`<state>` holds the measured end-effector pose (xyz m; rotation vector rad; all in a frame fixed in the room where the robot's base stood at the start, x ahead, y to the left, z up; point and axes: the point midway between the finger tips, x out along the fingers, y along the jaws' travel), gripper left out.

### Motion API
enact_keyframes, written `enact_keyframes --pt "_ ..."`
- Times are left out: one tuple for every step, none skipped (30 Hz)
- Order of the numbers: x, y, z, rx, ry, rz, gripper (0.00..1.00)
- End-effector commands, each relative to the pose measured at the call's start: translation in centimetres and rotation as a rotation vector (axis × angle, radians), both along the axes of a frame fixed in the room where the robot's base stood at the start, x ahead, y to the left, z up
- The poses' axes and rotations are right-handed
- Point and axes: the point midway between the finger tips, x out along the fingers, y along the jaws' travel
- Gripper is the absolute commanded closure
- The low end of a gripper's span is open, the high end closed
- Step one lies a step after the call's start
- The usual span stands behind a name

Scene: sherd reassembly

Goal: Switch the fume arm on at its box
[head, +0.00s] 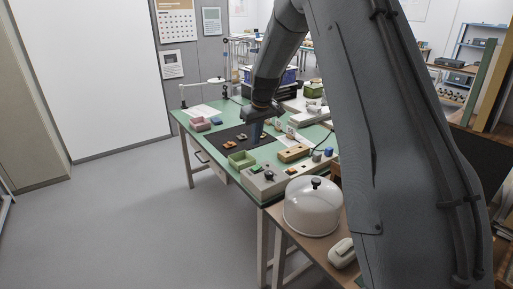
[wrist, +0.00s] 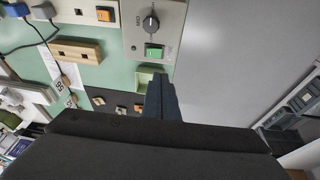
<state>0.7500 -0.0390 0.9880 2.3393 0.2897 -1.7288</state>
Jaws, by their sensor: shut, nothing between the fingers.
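A grey box (wrist: 172,22) with a black rotary knob (wrist: 151,22) and a green button (wrist: 154,50) shows at the top of the wrist view. In the head view the grey box (head: 256,184) sits at the near edge of the green table. In the head view my gripper (head: 256,139) is above the dark mat. I cannot tell which stand is the fume arm.
A green tray (head: 241,159) and a slotted tan block (head: 293,153) are near the box. A white dome (head: 312,208) stands on the nearer brown table. The floor at left is clear.

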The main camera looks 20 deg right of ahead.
Motion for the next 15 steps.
enact_keyframes --pt "0.20 -0.04 -0.20 -0.014 -0.007 0.003 1.00" --pt "0.23 -0.10 -0.21 -0.022 -0.010 0.003 1.00" --pt "0.27 -0.18 -0.17 -0.032 -0.013 0.004 1.00" --pt "0.30 -0.23 -0.09 -0.040 -0.017 0.004 1.00" --pt "0.33 -0.28 -0.01 -0.045 -0.020 0.004 1.00" --pt "0.37 -0.35 0.09 -0.052 -0.023 0.003 1.00" --pt "0.37 -0.37 0.14 -0.056 -0.025 0.004 1.00" --pt "0.37 -0.39 0.18 -0.059 -0.026 0.003 1.00" --pt "0.36 -0.42 0.24 -0.061 -0.026 0.004 1.00" --pt "0.35 -0.43 0.28 -0.062 -0.027 0.004 1.00" --pt "0.35 -0.44 0.31 -0.062 -0.027 0.004 1.00" --pt "0.34 -0.44 0.34 -0.062 -0.027 0.004 1.00" --pt "0.33 -0.44 0.36 -0.062 -0.027 0.004 1.00" --pt "0.34 -0.44 0.37 -0.062 -0.027 0.004 1.00" --pt "0.33 -0.45 0.37 -0.062 -0.027 0.004 1.00"
